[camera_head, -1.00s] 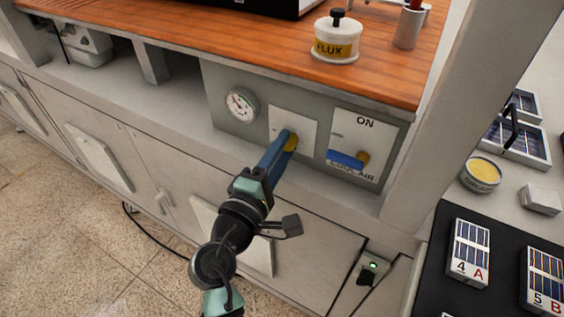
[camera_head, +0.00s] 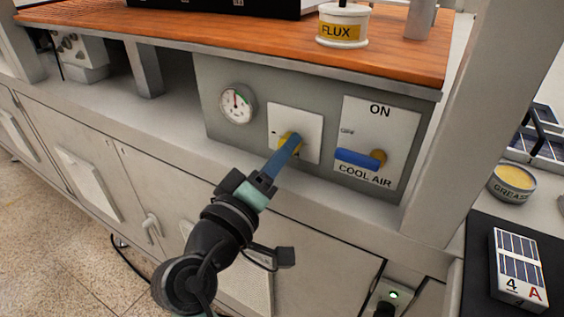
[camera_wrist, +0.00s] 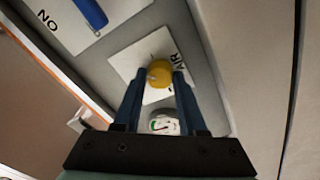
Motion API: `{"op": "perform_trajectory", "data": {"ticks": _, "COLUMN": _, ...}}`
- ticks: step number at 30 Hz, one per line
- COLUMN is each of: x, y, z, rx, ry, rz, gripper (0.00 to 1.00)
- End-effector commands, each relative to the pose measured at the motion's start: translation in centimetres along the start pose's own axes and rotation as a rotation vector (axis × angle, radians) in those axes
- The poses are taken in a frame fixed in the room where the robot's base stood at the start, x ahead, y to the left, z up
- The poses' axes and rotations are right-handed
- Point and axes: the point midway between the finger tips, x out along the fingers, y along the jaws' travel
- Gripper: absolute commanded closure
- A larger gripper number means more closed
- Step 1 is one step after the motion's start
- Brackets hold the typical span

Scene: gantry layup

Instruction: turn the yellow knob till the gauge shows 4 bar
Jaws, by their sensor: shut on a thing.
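The yellow knob (camera_head: 291,138) sits on a white plate on the grey panel under the wooden bench top. My gripper (camera_head: 292,142) reaches it with blue fingers, which hide much of the knob in the head view. In the wrist view the knob (camera_wrist: 159,73) lies between the tips of my gripper (camera_wrist: 158,78), which is shut on it. In the wrist view the gauge (camera_wrist: 163,124) shows partly between the fingers.
Right of the knob is a COOL AIR plate (camera_head: 402,118) with a blue lever (camera_head: 357,159) close by. The wooden top (camera_head: 270,48) overhangs the panel and carries a FLUX jar (camera_head: 343,25). A grey post (camera_head: 478,130) stands at the right.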

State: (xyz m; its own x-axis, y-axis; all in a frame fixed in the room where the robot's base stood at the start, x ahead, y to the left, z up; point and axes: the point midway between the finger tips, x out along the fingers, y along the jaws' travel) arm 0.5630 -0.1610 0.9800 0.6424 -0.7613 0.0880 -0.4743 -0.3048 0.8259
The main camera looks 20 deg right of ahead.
Motion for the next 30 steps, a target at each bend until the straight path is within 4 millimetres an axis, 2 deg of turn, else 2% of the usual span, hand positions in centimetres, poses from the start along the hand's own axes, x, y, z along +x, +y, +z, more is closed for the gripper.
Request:
{"op": "perform_trajectory", "data": {"ticks": 17, "x": -0.02, "y": -0.06, "z": 0.02, "rx": 0.028, "ry": -0.003, "rz": 0.000, "gripper": 1.00}}
{"op": "perform_trajectory", "data": {"ticks": 18, "x": -0.02, "y": -0.05, "z": 0.02, "rx": 0.027, "ry": -0.003, "rz": 0.001, "gripper": 0.52}}
{"op": "perform_trajectory", "data": {"ticks": 21, "x": -0.02, "y": -0.05, "z": 0.01, "rx": 0.027, "ry": -0.003, "rz": 0.001, "gripper": 0.34}}
{"op": "perform_trajectory", "data": {"ticks": 22, "x": -0.02, "y": -0.04, "z": 0.01, "rx": 0.027, "ry": -0.003, "rz": 0.001, "gripper": 0.29}}
{"op": "perform_trajectory", "data": {"ticks": 30, "x": -0.04, "y": -0.02, "z": 0.00, "rx": 0.027, "ry": -0.002, "rz": 0.002, "gripper": 0.29}}
